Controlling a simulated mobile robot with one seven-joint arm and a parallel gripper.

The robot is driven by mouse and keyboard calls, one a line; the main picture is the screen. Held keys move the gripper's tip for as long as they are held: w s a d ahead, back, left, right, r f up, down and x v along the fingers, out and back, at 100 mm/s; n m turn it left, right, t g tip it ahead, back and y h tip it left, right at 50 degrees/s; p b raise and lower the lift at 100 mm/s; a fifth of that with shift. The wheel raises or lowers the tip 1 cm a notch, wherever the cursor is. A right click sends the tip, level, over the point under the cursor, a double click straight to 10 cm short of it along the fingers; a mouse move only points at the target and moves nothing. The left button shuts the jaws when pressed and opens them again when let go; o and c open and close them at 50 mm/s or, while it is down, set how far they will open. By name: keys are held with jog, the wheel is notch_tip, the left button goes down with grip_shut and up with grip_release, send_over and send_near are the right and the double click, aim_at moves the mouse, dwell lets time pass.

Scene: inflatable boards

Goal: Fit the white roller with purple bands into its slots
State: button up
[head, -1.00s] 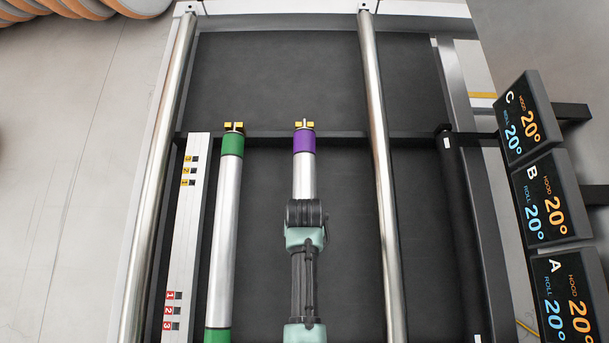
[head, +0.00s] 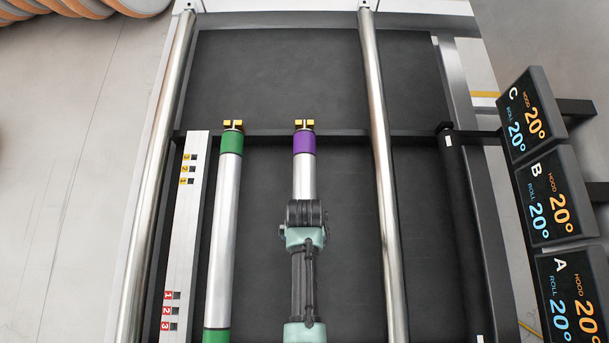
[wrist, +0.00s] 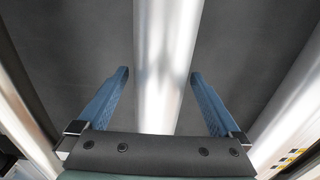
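The white roller with purple bands (head: 304,175) lies lengthwise in the middle of the frame in the head view. Its far purple band (head: 304,143) shows beside a yellow end bracket (head: 304,124) at the dark crossbar. I cannot tell whether that end is seated in its slot. My arm hides its near part. In the wrist view the pale roller (wrist: 162,60) runs between the two blue fingers of my gripper (wrist: 160,74). The fingers are spread, one on each side, with a narrow gap at the left. My gripper's fingers are hidden in the head view.
A green-banded roller (head: 225,220) lies parallel on the left, beside a white numbered strip (head: 184,230). Long chrome bars (head: 380,150) run along both sides. A black roller (head: 459,230) lies at right, near display panels (head: 558,195). The dark bed (head: 280,80) beyond the crossbar is clear.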

notch_tip(320, 180, up, 13)
dwell(0.6)
dwell(0.5)
